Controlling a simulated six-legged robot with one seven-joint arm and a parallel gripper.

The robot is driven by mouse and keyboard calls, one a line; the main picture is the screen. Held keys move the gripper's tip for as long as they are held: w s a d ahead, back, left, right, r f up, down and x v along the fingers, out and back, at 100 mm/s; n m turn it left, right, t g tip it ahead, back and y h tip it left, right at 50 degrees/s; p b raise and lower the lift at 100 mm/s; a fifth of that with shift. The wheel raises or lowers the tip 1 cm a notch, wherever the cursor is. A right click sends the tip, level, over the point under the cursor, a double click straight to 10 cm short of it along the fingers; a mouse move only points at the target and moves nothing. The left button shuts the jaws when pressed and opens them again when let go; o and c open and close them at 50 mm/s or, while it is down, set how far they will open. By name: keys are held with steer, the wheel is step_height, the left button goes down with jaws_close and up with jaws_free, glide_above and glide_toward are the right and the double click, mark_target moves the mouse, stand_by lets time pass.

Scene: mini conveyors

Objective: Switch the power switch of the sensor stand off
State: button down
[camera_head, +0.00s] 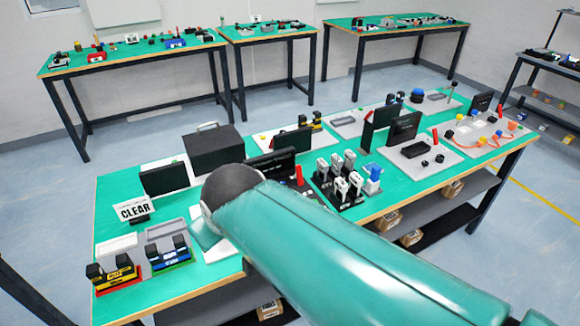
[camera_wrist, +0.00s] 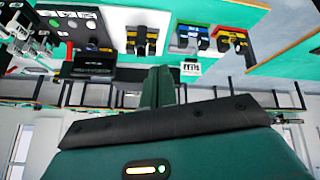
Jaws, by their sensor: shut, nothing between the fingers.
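My gripper (camera_wrist: 158,86) shows in the wrist view as dark green fingers held together, with nothing between them. The wrist picture looks upside down, with the bench at the top. The fingers point toward a row of small devices, apart from them as far as I can tell. No part is clearly recognisable as the sensor stand or its power switch. In the head view my arm covers the middle of the bench's near edge, and the gripper is not discernible.
The green bench (camera_head: 108,200) is crowded. It carries a CLEAR sign (camera_head: 134,210), a yellow-and-black device (camera_head: 114,276), a blue-and-black device (camera_head: 168,252), a large dark box (camera_head: 213,150) and upright white-handled switches (camera_head: 340,180). Other tables (camera_head: 130,58) stand behind, across open floor.

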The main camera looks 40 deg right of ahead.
steer(key=w+d+f+n+t+h, duration=0.1)
steer(key=w+d+f+n+h, duration=0.3)
steer(key=d, duration=0.7)
steer(key=w+d+n+t, duration=0.15)
steer(key=w+d, duration=0.35)
steer(key=d, duration=0.5)
steer(key=d+f+n+t, duration=0.2)
steer(key=d+f+n, duration=0.25)
steer(key=d, duration=0.55)
steer(key=n+t+y, duration=0.1)
steer(key=n+t, duration=0.1)
steer(key=n, duration=0.2)
glide_toward(299, 171)
steer(key=x, duration=0.6)
steer(key=shift+w+d+f, duration=0.15)
steer(key=shift+w, duration=0.2)
